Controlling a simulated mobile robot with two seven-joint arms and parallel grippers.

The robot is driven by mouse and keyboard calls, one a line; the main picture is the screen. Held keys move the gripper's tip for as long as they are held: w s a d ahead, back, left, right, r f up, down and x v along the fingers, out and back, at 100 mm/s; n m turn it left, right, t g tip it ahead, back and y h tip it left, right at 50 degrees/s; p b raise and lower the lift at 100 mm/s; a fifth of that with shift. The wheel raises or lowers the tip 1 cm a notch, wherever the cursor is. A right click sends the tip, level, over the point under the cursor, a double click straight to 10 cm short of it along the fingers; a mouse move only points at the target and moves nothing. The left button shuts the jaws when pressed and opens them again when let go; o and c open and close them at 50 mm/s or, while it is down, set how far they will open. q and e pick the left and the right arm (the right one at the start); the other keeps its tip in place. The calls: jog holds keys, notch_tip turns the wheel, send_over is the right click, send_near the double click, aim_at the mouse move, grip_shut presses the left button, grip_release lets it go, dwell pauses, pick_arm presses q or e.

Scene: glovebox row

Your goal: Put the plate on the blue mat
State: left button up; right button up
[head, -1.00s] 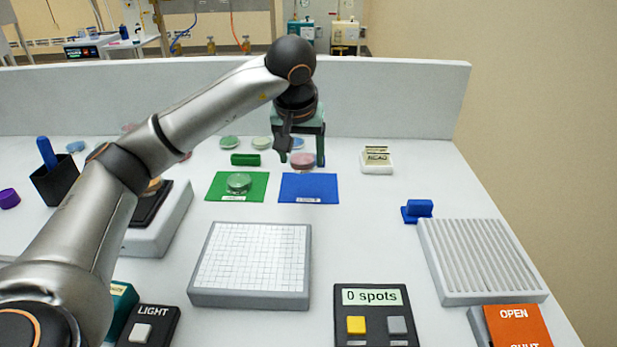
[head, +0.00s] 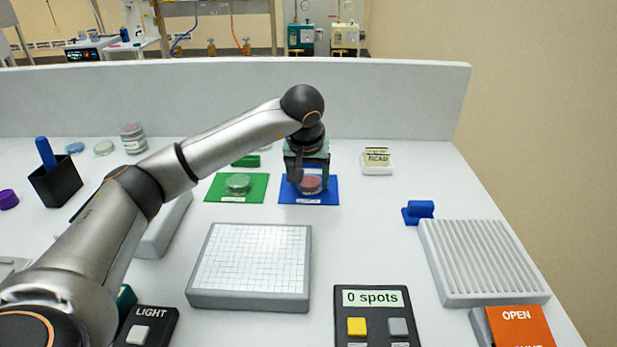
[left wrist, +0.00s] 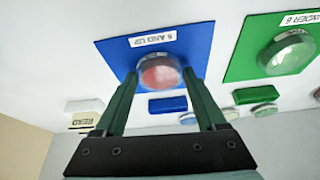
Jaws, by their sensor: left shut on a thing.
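The plate (head: 311,184) is a round clear dish with a red-pink content. It is at the blue mat (head: 328,197), over its middle in the head view. My left gripper (head: 308,180) is shut on the plate, its fingers on either side of it. In the left wrist view the plate (left wrist: 160,75) shows between the fingertips, against the blue mat (left wrist: 115,52) near its edge. I cannot tell whether the plate touches the mat. My right gripper is not in view.
A green mat (head: 215,193) with a green dish (head: 238,183) lies just left of the blue mat. A gridded pad (head: 252,262) stands in front. A card holder (head: 377,160) and a blue stand (head: 418,211) are to the right. A low wall (head: 400,95) closes the back.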

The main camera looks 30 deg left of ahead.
pick_arm(q)
jog(key=o, duration=1.3)
jog(key=shift+f, duration=0.15)
jog(key=shift+r, duration=0.45)
jog(key=p+v, duration=0.1)
jog(key=v, duration=1)
jog(key=shift+s+r, duration=0.2)
jog(key=shift+d, duration=0.1)
